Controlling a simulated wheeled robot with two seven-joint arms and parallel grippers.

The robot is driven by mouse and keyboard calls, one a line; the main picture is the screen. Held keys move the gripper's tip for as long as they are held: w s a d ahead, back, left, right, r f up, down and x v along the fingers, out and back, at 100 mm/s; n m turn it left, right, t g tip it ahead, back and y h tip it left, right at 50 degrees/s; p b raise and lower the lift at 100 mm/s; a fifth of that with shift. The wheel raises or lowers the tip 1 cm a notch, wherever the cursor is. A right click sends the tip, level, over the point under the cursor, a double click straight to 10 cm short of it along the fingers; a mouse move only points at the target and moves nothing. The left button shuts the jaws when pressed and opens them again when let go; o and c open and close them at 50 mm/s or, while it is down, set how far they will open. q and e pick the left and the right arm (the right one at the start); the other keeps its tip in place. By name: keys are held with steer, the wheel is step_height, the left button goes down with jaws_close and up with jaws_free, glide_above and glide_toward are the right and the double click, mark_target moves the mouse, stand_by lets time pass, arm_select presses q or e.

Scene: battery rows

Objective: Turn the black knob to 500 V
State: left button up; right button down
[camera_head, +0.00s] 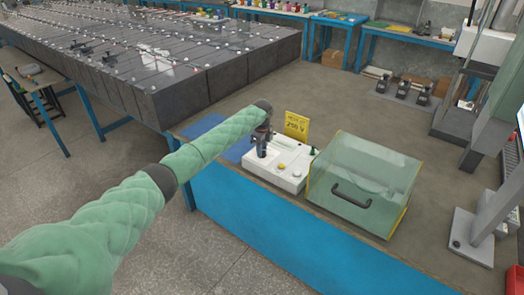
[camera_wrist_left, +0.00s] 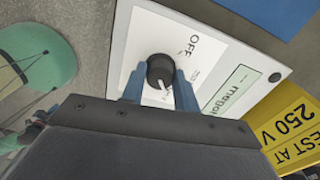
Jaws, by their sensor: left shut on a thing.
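The black knob (camera_wrist_left: 160,70) sits on the white face of the tester (camera_wrist_left: 140,35), with a white pointer line on its top. "OFF" is printed beside it; other dial marks are small or hidden. My left gripper (camera_wrist_left: 159,82) is shut on the knob, one finger on each side. In the head view my left gripper (camera_head: 263,143) is over the white tester (camera_head: 262,170), hiding the knob there. A yellow sign (camera_wrist_left: 297,122) reading "TEST AT 250 V" stands beside the tester; it also shows in the head view (camera_head: 296,126). My right gripper is out of view.
A clear case with a black handle (camera_head: 352,194) stands right of the tester on the blue-edged bench (camera_head: 245,232). A blue mat (camera_head: 238,150) lies to the left. Rows of dark batteries (camera_head: 190,98) stand behind.

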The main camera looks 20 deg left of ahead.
arm_select(q)
steer(key=shift+w+r+m, duration=0.1)
steer(key=shift+r+m, duration=0.05)
steer(key=shift+m, duration=1.05)
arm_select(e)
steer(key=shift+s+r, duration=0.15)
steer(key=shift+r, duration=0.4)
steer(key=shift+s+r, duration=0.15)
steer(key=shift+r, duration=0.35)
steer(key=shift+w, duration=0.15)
arm_select(q)
steer(key=o, duration=0.7)
steer(key=shift+o, duration=1.3)
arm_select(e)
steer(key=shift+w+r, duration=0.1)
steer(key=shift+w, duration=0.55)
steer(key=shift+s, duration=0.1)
